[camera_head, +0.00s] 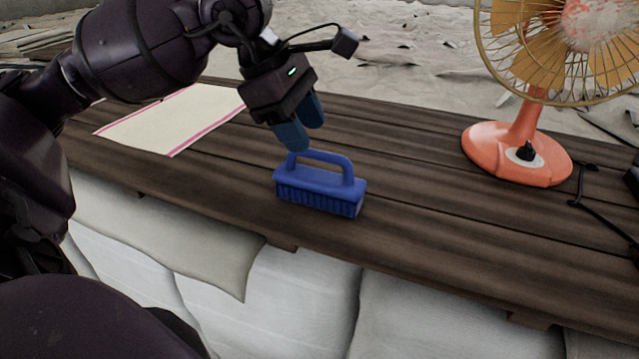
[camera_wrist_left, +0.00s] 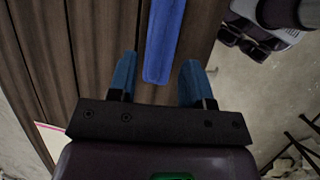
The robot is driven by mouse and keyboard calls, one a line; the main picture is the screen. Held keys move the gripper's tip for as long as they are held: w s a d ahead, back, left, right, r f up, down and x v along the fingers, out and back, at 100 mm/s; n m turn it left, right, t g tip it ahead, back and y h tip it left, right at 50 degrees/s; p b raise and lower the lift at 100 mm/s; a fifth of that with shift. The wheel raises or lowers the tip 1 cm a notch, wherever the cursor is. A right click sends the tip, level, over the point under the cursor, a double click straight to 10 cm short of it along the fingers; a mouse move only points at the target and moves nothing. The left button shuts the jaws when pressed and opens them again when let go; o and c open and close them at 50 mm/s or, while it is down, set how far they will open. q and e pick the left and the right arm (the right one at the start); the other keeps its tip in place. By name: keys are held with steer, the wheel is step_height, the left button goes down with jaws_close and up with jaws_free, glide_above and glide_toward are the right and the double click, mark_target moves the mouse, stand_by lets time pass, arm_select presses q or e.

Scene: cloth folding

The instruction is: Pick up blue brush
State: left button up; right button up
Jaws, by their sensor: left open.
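The blue brush (camera_head: 320,187) stands on the dark wooden table, bristles down, with its arched handle on top. My left gripper (camera_head: 297,128) is above and just behind the handle's left end, pointing down, with blue fingertips. In the left wrist view the gripper (camera_wrist_left: 157,80) is open, and part of the blue brush (camera_wrist_left: 165,40) shows between and beyond its two fingers. The fingers look apart from the brush. In the left wrist view, a dark and grey mechanical part at the upper right may be my right gripper, but I cannot tell its state.
A cream cloth with pink edge stripes (camera_head: 175,117) lies flat on the table at the left. An orange fan (camera_head: 518,150) with a dark cable stands at the right. The table (camera_head: 420,225) is clear around the brush. White sacks (camera_head: 270,300) are below its front edge.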

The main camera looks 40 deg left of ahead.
mark_target(321, 156)
arm_select(q)
steer(key=shift+x, duration=2.95)
steer(key=shift+w, duration=0.1)
steer(key=shift+r, duration=0.1)
jaws_close()
